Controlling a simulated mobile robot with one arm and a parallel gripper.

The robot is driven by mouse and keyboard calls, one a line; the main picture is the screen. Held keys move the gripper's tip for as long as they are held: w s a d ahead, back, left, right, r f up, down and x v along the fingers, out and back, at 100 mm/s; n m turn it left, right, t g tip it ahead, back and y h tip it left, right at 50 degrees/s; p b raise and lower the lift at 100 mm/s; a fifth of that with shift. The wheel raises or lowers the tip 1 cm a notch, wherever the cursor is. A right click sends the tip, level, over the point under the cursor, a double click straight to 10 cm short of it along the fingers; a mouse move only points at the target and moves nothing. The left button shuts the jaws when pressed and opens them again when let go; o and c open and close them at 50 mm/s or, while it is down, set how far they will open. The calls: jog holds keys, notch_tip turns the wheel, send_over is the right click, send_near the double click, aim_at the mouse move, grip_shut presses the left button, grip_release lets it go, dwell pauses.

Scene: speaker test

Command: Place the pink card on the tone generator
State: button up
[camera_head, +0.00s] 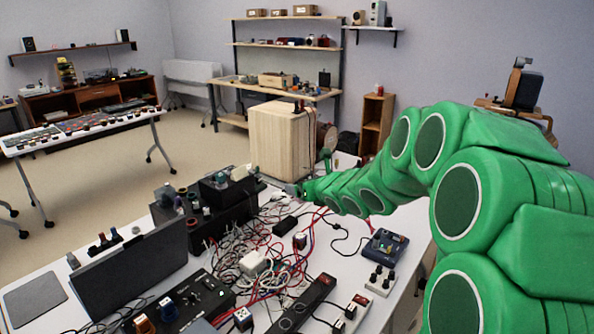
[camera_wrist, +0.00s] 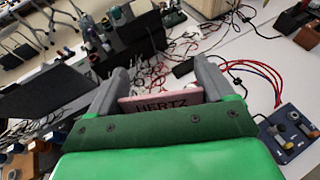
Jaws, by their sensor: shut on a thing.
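The pink card (camera_wrist: 163,101), with the dark letters "HERTZ", is between the two grey fingers of my gripper (camera_wrist: 160,85) in the wrist view. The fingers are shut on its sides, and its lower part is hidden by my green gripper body. In the head view my gripper (camera_head: 282,186) is over the far part of the white table, in front of a wooden box. I cannot make out the card there. No device is clearly labelled as the tone generator. A black box unit (camera_head: 222,212) stands left of my gripper, and a blue device with knobs (camera_head: 385,247) lies to the right.
Tangled red, white and black cables (camera_head: 285,240) cover the middle of the white table (camera_head: 402,222). A large wooden box (camera_head: 280,140) stands just behind my gripper. A dark panel (camera_head: 130,268) and a black power strip (camera_head: 302,305) are nearer. Bare tabletop shows around the blue device.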

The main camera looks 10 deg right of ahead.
jog(key=s+a+f+n+g+y, duration=0.2)
jog(key=s+a+n+g+y, duration=0.25)
jog(key=a, duration=0.65)
jog(key=s+a+f+n+g+y, duration=0.1)
jog(key=s+a+n+g+y, duration=0.3)
jog(key=a, duration=0.7)
jog(key=s+a+f+n+g, duration=0.4)
jog(key=s+a+n+g, duration=0.1)
jog(key=s, duration=0.5)
jog(key=s+a+f+n+g, duration=0.3)
jog(key=s+a+n+g, duration=0.15)
jog(key=s, duration=0.65)
jog(key=shift+t+h, duration=0.3)
jog(key=shift+h, duration=0.15)
jog(key=shift+w+a+f, duration=0.1)
jog(key=shift+a+f, duration=0.1)
jog(key=shift+f, duration=1.45)
jog(key=shift+a+f, duration=0.2)
jog(key=shift+f, duration=1.45)
jog(key=shift+f, duration=0.6)
jog(key=o, duration=1)
jog(key=shift+c, duration=0.2)
jog(key=shift+d, duration=0.1)
